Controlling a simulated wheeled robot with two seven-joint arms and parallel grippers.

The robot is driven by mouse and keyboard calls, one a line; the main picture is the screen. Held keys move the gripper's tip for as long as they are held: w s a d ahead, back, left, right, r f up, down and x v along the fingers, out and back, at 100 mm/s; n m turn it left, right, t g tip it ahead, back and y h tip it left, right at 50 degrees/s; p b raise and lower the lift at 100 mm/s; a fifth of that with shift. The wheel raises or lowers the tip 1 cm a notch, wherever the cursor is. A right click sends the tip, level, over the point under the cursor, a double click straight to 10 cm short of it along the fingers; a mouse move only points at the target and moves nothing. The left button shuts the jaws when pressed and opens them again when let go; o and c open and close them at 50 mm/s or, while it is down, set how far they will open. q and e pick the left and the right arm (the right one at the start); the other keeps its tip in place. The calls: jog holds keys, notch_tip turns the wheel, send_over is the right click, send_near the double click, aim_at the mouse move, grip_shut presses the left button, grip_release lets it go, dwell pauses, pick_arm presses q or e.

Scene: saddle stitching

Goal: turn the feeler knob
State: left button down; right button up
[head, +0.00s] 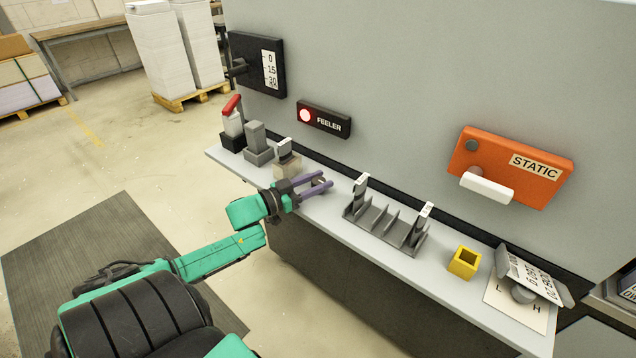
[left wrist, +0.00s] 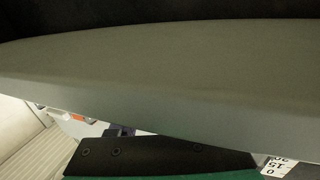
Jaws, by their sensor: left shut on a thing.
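My left gripper (head: 319,184), with purple fingers, is over the front part of the grey shelf, left of the grey slotted rack. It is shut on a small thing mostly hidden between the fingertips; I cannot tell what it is. A grey round knob (head: 523,294) sits on a white card marked L and H at the shelf's right end, partly under a tilted number plate (head: 530,275). No gripper is near this knob. The FEELER box (head: 324,119) on the wall has a lit red lamp. The left wrist view is mostly blocked by a dark grey surface. My right gripper is out of view.
The shelf (head: 345,226) also holds the slotted rack (head: 385,229), a yellow open cup (head: 464,262), grey blocks (head: 258,142) and a red-topped item (head: 232,117). An orange STATIC box (head: 510,166) with a white handle juts from the wall.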

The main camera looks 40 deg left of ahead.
pick_arm(q)
jog(key=shift+m+h, duration=0.4)
jog(key=shift+h, duration=0.2)
jog(key=shift+c, duration=1.8)
grip_release()
jog(key=p+v, duration=0.1)
jog(key=v, duration=1.3)
jog(key=shift+s+r, duration=0.15)
jog(key=shift+s, duration=0.1)
jog(key=shift+a, duration=0.1)
